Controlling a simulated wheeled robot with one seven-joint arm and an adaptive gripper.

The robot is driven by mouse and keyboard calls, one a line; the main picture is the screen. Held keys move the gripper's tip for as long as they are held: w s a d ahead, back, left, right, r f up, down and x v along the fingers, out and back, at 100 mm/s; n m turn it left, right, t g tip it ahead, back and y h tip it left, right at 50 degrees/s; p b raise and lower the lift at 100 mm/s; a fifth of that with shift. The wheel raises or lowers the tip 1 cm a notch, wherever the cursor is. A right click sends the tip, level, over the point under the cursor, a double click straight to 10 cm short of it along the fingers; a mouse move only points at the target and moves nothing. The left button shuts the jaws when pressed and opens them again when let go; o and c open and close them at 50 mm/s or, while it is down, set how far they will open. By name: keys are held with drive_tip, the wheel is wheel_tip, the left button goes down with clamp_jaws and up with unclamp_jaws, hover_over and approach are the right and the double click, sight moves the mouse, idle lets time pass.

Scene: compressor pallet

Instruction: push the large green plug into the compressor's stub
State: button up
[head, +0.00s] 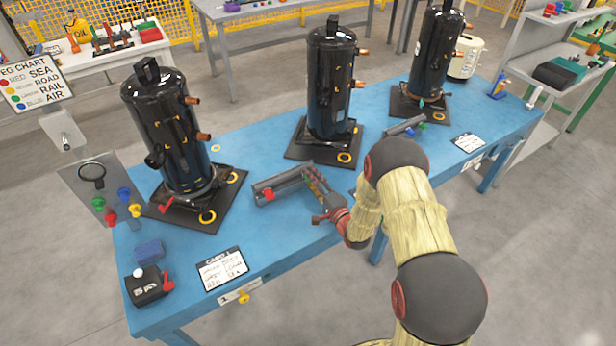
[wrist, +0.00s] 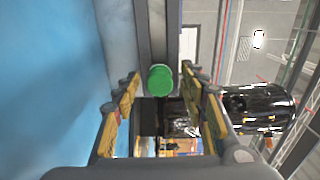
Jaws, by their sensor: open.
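The large green plug (wrist: 160,79) shows in the wrist view between the tips of my gripper's fingers, with its round face toward the camera. It lies at a grey channel-shaped tray (wrist: 155,30); contact with the fingers cannot be told. My gripper (head: 312,178) is open over the right end of that tray (head: 291,176) in the head view, where it hides the plug. Three black compressors stand upright on the blue table: left (head: 165,125), middle (head: 331,85) and right (head: 436,50). Copper stubs show on their right sides, such as the left one's (head: 203,136) and the middle one's (head: 358,84).
A red plug (head: 268,193) sits at the tray's left end. A second tray (head: 403,126) with small green and blue pieces lies further right. A card (head: 221,269), a blue block (head: 149,249) and a black box (head: 148,286) occupy the front left. Blue tabletop (head: 250,150) is bare between compressors.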

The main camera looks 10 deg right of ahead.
idle(0.7)
clamp_jaws()
idle(0.3)
drive_tip(key=shift+s+d, duration=0.1)
drive_tip(key=shift+s, duration=0.1)
idle(0.4)
drive_tip(key=shift+p+v, duration=0.5)
drive_tip(key=shift+v, duration=2.35)
